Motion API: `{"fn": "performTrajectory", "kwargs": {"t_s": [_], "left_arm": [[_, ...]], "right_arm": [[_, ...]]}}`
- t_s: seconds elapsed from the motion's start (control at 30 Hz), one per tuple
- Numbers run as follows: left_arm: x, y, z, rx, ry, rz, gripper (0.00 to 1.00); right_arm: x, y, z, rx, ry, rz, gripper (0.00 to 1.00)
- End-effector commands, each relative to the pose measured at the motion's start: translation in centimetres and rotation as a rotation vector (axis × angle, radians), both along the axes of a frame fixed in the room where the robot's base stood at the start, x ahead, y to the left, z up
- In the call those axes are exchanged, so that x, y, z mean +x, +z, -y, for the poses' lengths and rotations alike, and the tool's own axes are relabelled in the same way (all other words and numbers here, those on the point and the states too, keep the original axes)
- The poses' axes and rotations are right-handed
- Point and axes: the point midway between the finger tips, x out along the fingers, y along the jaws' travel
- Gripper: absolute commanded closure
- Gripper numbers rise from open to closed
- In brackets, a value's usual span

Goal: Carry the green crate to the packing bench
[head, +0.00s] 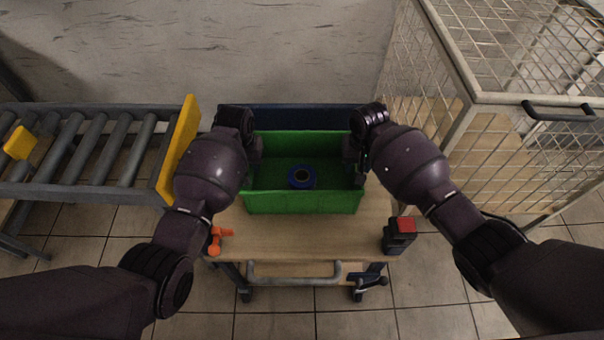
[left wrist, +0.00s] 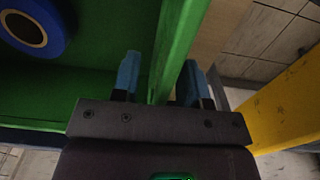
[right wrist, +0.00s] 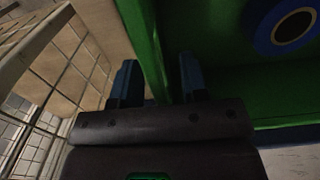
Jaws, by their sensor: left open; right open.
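The green crate (head: 302,202) stands on a wooden-topped cart (head: 290,238), with a blue roll (head: 302,177) inside it. My left gripper (head: 252,150) is at the crate's left wall. In the left wrist view its open fingers (left wrist: 158,82) stand on either side of the green wall (left wrist: 180,45). My right gripper (head: 354,152) is at the crate's right wall. In the right wrist view its open fingers (right wrist: 157,82) straddle that wall (right wrist: 146,45). I cannot tell whether the fingers touch the walls. No packing bench can be identified.
A dark blue bin (head: 290,117) stands right behind the crate. A roller conveyor (head: 90,150) with a yellow end plate (head: 180,150) is at the left. A wire cage (head: 500,150) is at the right. An orange tool (head: 216,241) and a red-and-black object (head: 400,235) lie near the cart's front.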

Motion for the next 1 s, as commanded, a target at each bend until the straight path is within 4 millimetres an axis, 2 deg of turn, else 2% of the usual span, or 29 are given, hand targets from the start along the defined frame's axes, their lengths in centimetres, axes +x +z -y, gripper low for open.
{"fn": "performTrajectory", "kwargs": {"t_s": [0.07, 0.33, 0.77, 1.0], "left_arm": [[0.0, 0.0, 0.0, 0.0, 0.0, 0.0, 0.6], [0.0, 0.0, 0.0, 0.0, 0.0, 0.0, 1.0], [0.1, 0.2, 0.0, 0.0, 0.0, 0.002, 1.0], [0.6, 2.0, 0.0, 0.0, 0.0, 0.023, 1.0]], "right_arm": [[0.0, 0.0, 0.0, 0.0, 0.0, 0.0, 0.6], [0.0, 0.0, 0.0, 0.0, 0.0, 0.0, 1.0], [0.1, 0.2, 0.0, 0.001, 0.0, 0.002, 1.0], [0.6, 2.0, 0.0, 0.001, 0.0, 0.023, 1.0]]}}
